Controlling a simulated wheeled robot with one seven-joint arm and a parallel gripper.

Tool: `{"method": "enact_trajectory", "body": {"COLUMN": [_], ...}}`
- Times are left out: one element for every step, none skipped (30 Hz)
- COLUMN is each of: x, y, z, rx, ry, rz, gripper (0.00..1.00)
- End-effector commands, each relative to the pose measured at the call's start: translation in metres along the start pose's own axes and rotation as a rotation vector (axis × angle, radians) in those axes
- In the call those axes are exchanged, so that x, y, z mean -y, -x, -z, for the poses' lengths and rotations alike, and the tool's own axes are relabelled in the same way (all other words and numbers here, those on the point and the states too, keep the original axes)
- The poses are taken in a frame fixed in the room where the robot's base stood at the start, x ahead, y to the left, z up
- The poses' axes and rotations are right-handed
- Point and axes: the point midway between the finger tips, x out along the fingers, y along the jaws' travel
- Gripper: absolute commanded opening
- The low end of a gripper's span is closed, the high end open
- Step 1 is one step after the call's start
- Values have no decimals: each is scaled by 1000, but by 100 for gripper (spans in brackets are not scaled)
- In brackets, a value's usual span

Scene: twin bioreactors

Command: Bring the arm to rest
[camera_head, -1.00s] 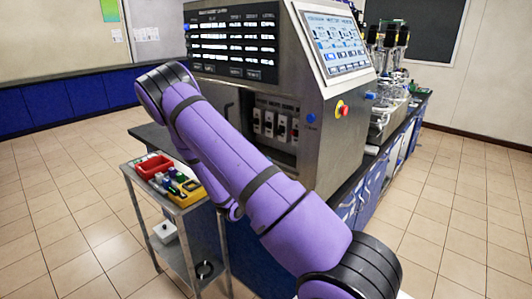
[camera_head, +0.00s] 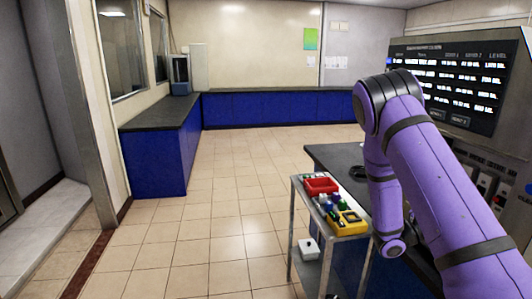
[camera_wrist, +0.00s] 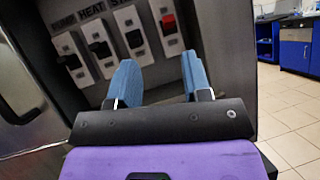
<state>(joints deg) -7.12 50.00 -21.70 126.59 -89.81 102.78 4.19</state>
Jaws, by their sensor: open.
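My purple arm (camera_head: 425,160) is raised and bent at the right of the head view, in front of the steel control cabinet. My gripper (camera_wrist: 160,78) shows in the wrist view with its two blue fingers apart and nothing between them. It points toward the cabinet's switch panel (camera_wrist: 113,48), which carries several dark switches and one red one (camera_wrist: 168,22). The gap between the fingertips and the panel cannot be judged exactly. In the head view my gripper is not visible.
A metal cart (camera_head: 296,222) with a red tray (camera_head: 321,186), a yellow item (camera_head: 348,219) and small coloured parts stands beside the dark bench (camera_head: 335,157). The cabinet's screen (camera_head: 455,85) is at the right. Open tiled floor (camera_head: 220,215) lies left of the cart.

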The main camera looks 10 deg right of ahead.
Motion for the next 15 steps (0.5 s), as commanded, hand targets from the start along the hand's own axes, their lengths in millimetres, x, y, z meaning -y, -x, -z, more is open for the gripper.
{"method": "enact_trajectory", "body": {"x": [6,10,16,20,24,30,34,39,44,49,54,60,64,68,74], "y": [-6,-9,-12,-14,-16,-18,-19,-20,-21,-22,-22,-22,-22,-22,-21], "z": [-12,-18,-24,-30,-35,-42,-47,-52,-58,-63,-67,-73,-78,-82,-88], "rx": [-38,-60,-92,-116,-141,-173,-198,-223,-258,-283,-310,-345,-372,-399,-435], "ry": [-23,-33,-49,-60,-73,-88,-101,-114,-132,-145,-159,-177,-192,-207,-227], "rz": [60,96,142,177,210,255,288,320,362,394,426,467,497,527,566], "gripper": [45,45,45,45,45,45,45,45,45,45,45,45,45,45,45]}}
